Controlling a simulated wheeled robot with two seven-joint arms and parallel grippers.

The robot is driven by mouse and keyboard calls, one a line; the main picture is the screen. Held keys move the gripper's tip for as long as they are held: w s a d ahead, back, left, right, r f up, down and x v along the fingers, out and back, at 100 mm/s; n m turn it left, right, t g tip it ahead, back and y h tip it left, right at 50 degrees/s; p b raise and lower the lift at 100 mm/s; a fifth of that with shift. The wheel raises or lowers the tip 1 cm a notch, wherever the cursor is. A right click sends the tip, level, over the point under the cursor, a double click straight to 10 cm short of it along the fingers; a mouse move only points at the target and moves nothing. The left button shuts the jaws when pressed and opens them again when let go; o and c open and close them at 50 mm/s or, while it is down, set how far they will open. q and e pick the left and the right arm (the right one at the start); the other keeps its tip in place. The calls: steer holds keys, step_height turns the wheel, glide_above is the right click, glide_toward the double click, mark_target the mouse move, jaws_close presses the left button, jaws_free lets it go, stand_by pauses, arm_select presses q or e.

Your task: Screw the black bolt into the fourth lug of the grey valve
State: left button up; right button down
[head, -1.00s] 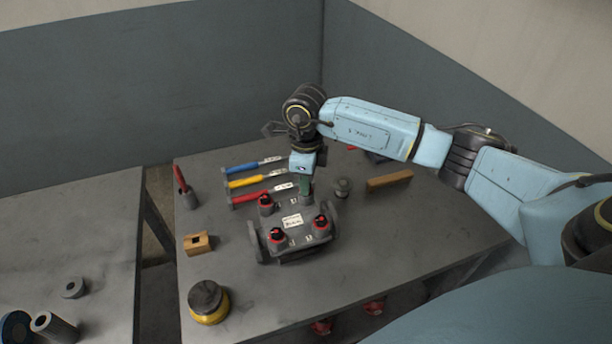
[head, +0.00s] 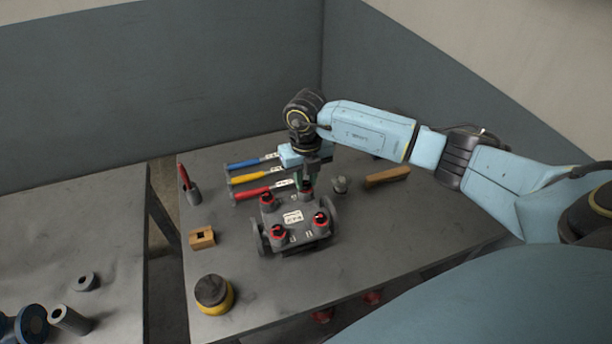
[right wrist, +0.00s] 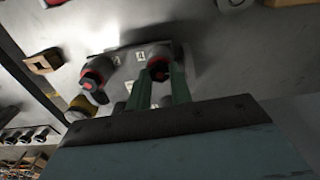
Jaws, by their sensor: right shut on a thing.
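The grey valve (head: 293,238) lies on the metal table with a white label on top. Three of its lugs hold black bolts with red rings: back left (head: 268,199), front left (head: 277,232) and front right (head: 320,219). My right gripper (head: 307,183) points down over the fourth lug, at the back right. In the right wrist view its green fingers (right wrist: 159,82) are shut on the black bolt (right wrist: 160,73), with red showing around it. The bolt stands at the lug; its depth there is hidden. My left gripper is not in view.
Blue, yellow and red-handled tools (head: 262,190) lie behind the valve. A wooden block (head: 202,237), a yellow-black pot (head: 213,295) and a holder with a red tool (head: 190,190) stand left. A wooden bar (head: 387,176) lies right. The table's front right is clear.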

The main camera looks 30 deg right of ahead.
steer(key=c, duration=1.4)
jaws_free()
steer(key=shift+f+n+b, duration=0.1)
steer(key=shift+n+b, duration=0.5)
steer(key=shift+n, duration=0.4)
steer(key=n+b, duration=0.2)
steer(key=n, duration=0.2)
steer(key=n+b, duration=0.2)
steer(key=n, duration=0.3)
steer(key=shift+n+b, duration=0.3)
steer(key=shift+b, duration=0.05)
steer(key=n+b, duration=0.3)
steer(key=n, duration=0.3)
steer(key=shift+n, duration=0.4)
steer(key=n+b, duration=0.2)
steer(key=n, duration=0.2)
steer(key=shift+n+b, duration=0.3)
steer(key=shift+n, duration=0.6)
